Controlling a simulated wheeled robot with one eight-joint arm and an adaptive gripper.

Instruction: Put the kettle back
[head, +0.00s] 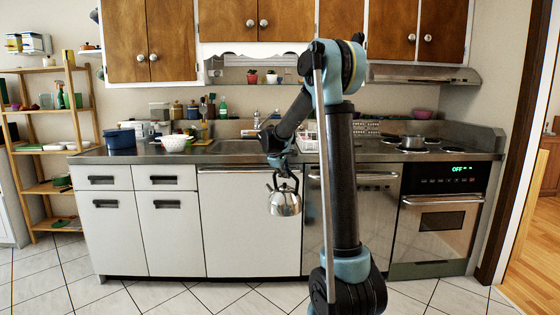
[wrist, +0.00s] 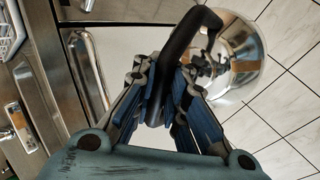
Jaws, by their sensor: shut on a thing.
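The kettle (head: 285,201) is shiny silver metal with a dark arched handle. It hangs in the air in front of the white lower cupboards, below counter height. My gripper (head: 282,172) is above it, shut on the handle. In the wrist view my gripper (wrist: 168,95) has its blue-padded fingers on both sides of the dark handle. The kettle's round body (wrist: 235,55) shows beyond the fingers at the upper right, over the tiled floor.
The counter holds a blue pot (head: 120,138), a white bowl (head: 174,143) and a dish rack (head: 308,137). The oven (head: 437,220) is under the hob. A wooden shelf (head: 50,190) stands at the left. The tiled floor in front is clear.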

